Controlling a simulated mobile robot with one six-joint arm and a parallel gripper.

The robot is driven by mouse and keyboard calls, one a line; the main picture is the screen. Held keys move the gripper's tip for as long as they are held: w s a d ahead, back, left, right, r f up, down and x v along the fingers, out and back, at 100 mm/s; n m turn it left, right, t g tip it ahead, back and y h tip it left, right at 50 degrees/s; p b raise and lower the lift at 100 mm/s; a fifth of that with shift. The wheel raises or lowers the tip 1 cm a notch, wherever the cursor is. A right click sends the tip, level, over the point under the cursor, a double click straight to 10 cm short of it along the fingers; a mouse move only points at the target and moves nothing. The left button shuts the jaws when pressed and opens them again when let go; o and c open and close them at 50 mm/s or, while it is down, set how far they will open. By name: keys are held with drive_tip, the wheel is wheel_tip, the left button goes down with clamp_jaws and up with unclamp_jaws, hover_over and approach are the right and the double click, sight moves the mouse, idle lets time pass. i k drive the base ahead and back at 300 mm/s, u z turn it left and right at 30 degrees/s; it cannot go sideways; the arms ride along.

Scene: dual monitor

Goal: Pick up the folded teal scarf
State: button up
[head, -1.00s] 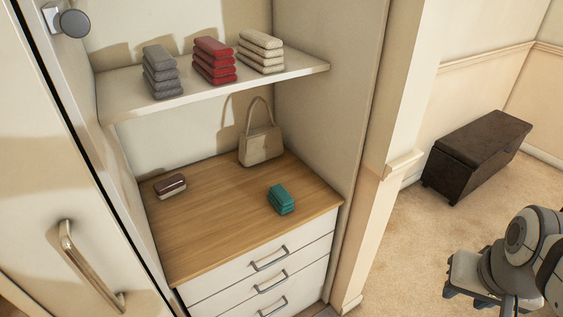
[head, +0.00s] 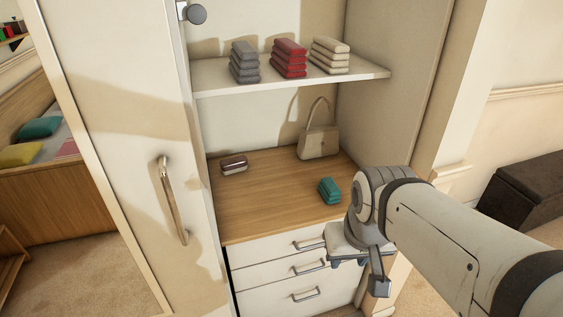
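The folded teal scarf (head: 329,191) lies as a small stacked bundle on the wooden top (head: 265,205) of the drawer unit, near its front right. My gripper (head: 349,262) is below and slightly right of the scarf in the picture, in front of the drawers and apart from the scarf. It appears empty. Its fingers are small and partly hidden by my own arm, so I cannot tell how far apart they are.
A dark red case (head: 234,165) lies at the left of the wooden top; a beige handbag (head: 318,141) stands at the back right. The shelf (head: 210,80) above holds grey, red and cream folded stacks. A tall door with a handle (head: 172,200) is at left.

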sight(328, 188)
drive_tip(key=i, duration=1)
drive_tip(key=u, duration=0.05)
